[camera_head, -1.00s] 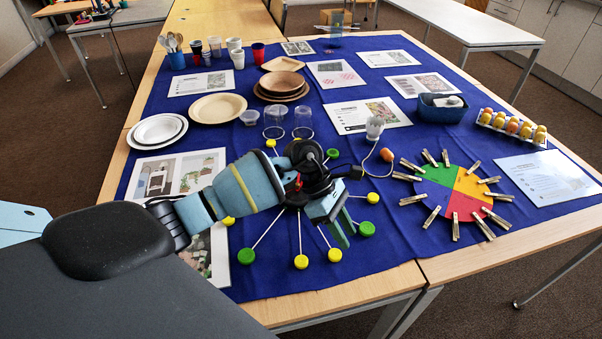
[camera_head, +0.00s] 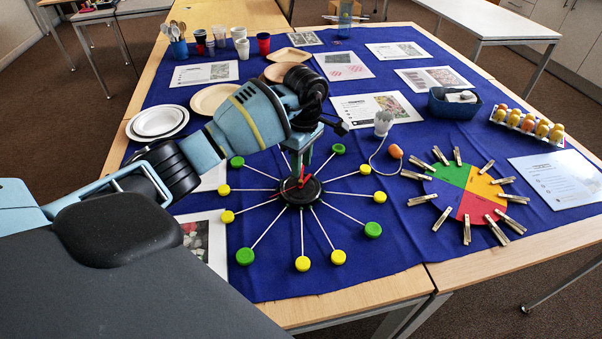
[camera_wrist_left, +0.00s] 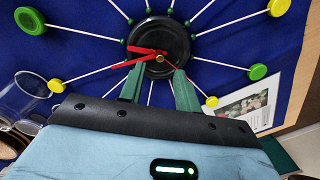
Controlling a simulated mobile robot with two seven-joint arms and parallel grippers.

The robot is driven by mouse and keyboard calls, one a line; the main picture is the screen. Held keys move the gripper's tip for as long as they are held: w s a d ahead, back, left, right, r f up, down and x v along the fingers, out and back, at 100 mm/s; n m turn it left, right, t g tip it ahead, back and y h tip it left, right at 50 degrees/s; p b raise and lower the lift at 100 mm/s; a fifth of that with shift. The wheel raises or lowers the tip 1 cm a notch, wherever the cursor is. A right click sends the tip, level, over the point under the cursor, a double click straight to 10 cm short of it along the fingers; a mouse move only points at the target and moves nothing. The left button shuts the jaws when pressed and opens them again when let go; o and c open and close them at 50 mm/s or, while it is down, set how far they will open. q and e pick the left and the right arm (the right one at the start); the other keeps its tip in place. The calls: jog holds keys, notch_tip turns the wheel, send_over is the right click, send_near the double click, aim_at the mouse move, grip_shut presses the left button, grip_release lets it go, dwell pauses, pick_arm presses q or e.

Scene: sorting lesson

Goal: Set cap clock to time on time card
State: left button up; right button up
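The cap clock (camera_head: 316,196) lies on the blue cloth. It has a black centre disc, white spokes and green and yellow caps. Its red hands (camera_wrist_left: 115,40) point to the left in the left wrist view, where the black disc (camera_wrist_left: 178,40) also shows. My left gripper (camera_head: 300,180) points down over the clock's centre. In the left wrist view its green fingers (camera_wrist_left: 158,76) are apart, at the near edge of the disc, with one red hand close to the left finger. I cannot tell whether they touch. No time card can be made out for certain. My right gripper is out of view.
A coloured wheel with clothespins (camera_head: 468,193) lies to the right of the clock. A bulb-like object (camera_head: 384,122) with a cord is behind it. Plates (camera_head: 158,122), cups (camera_head: 263,43), an egg tray (camera_head: 526,125) and printed sheets (camera_head: 556,178) stand around.

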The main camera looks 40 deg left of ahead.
aim_at(300, 180)
pick_arm(q)
jog(key=shift+s+f, duration=0.1)
jog(key=shift+f, duration=2)
grip_shut()
